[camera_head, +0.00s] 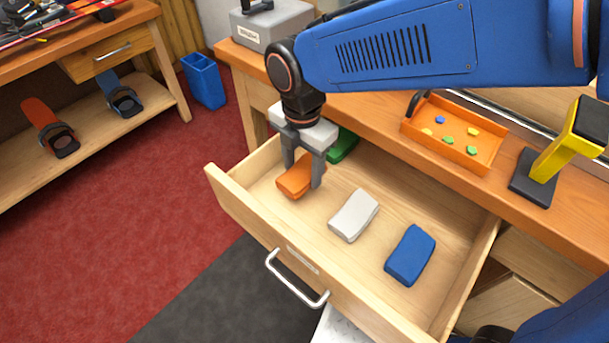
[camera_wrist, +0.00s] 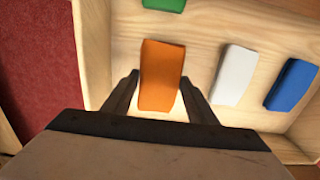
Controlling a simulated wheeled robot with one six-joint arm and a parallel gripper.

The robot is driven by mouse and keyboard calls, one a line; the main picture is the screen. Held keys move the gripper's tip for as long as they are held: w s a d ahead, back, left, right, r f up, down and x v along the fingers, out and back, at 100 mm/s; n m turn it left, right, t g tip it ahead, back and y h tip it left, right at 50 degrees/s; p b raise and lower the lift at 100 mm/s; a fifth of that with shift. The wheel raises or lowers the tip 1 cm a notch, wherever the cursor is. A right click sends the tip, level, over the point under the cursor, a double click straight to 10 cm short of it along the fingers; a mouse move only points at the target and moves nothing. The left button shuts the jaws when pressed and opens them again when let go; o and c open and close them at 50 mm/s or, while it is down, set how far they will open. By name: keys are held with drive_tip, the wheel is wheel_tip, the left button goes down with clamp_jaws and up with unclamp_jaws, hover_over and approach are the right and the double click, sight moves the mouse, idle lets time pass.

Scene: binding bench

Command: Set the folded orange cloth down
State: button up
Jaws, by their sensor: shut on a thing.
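The folded orange cloth (camera_head: 295,178) is between the two fingers of my gripper (camera_head: 303,174), inside the open wooden drawer (camera_head: 262,226) near its left end. My gripper is shut on the cloth and points down. In the wrist view the orange cloth (camera_wrist: 161,76) lies between the dark fingertips (camera_wrist: 160,88), against the pale drawer floor. I cannot tell whether the cloth touches the floor or hangs just above it.
In the drawer lie a white cloth (camera_head: 354,215), a blue cloth (camera_head: 410,255) and a green cloth (camera_head: 342,145), partly hidden behind my gripper. An orange tray (camera_head: 454,155) and a yellow-and-black stand (camera_head: 556,152) are on the bench. A blue bin (camera_head: 203,81) stands on red carpet.

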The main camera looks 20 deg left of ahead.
sight(303, 171)
drive_tip(key=shift+f, duration=1.65)
drive_tip(key=shift+f, duration=0.1)
drive_tip(key=o, duration=1)
wheel_tip(303, 171, up, 12)
drive_tip(key=shift+f, duration=0.1)
drive_tip(key=shift+r, duration=0.2)
